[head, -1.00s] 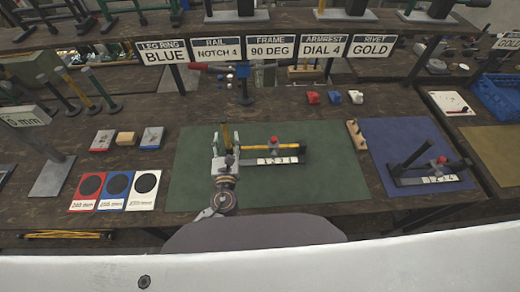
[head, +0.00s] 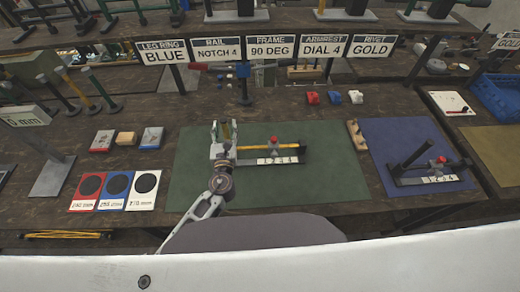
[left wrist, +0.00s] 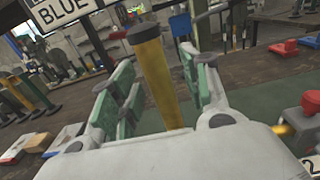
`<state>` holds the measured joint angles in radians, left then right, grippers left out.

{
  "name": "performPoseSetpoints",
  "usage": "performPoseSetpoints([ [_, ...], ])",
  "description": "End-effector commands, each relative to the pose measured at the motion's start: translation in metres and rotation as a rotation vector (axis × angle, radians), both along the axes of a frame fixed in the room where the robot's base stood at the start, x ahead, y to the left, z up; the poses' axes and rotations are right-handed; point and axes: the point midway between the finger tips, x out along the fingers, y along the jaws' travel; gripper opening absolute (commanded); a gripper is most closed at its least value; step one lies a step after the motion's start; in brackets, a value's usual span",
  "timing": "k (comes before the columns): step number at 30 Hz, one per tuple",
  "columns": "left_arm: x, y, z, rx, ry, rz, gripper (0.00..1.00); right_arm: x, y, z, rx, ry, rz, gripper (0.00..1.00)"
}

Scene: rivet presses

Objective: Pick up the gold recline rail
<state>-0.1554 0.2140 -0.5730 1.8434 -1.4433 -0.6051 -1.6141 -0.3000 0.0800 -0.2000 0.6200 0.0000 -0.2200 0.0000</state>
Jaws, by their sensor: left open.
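A gold bar (left wrist: 156,75) with a dark cap stands upright in the left wrist view, between the two green-padded fingers of my left gripper (left wrist: 158,90). The fingers are open, with visible room beside the bar. In the head view my left gripper (head: 224,138) is over the left part of the green mat, around the upright bar, whose lower part is hidden. I cannot tell which gold bar is the recline rail. My right gripper is out of view.
The green mat (head: 310,185) is clear in front. A blue mat (head: 395,130) holds a similar black fixture (head: 425,170). Upright bars (head: 80,90), small blocks (head: 125,138) and colored circle cards (head: 117,185) stand or lie at the left. Signs (head: 270,48) stand behind.

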Motion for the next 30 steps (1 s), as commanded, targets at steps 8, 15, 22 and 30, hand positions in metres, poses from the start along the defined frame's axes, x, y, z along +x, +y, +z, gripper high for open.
performPoseSetpoints([
  [8, 0.0016, 0.0000, -0.0002, 0.000, 0.001, 0.000, 0.46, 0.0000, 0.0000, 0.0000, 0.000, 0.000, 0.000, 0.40],
  [15, 0.0014, -0.0001, -0.0003, 0.000, 0.001, 0.000, 0.45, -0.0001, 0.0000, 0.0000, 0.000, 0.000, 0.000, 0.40],
  [22, 0.0013, -0.0001, -0.0003, 0.000, 0.001, 0.000, 0.16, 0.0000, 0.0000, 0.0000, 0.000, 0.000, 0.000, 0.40],
  [30, 0.0013, -0.0001, -0.0004, 0.000, 0.001, 0.000, 0.00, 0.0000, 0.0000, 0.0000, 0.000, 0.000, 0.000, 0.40],
])
